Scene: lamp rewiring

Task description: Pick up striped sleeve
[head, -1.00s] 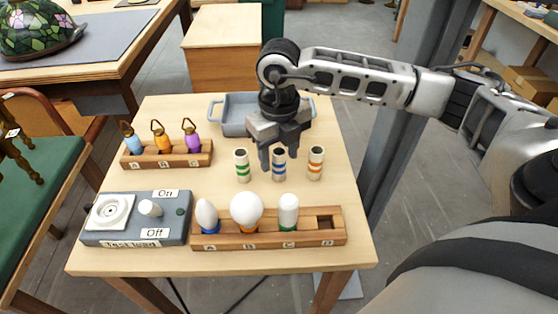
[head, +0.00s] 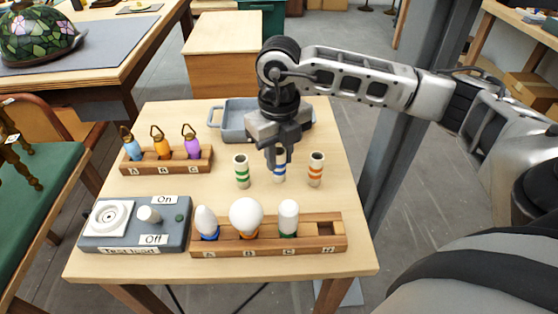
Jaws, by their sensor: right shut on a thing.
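Three striped sleeves stand upright on the wooden table (head: 345,205): a green-striped sleeve (head: 242,174), a blue-striped sleeve (head: 279,177) and an orange-striped sleeve (head: 316,171). My right gripper (head: 278,160) points down over the middle sleeve and is shut on the upper part of the blue-striped sleeve. The fingers hide the top of that sleeve. Its lower end is at or very near the table top; I cannot tell if it is lifted. The green and orange ones stand apart on either side. My left gripper is not in view.
A grey tray (head: 229,118) stands behind the gripper. A rack (head: 190,167) holds three coloured sockets at left. A bulb rack (head: 330,246) with three bulbs and an empty D slot lies in front, beside a grey test box (head: 178,237). Table room is clear at right.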

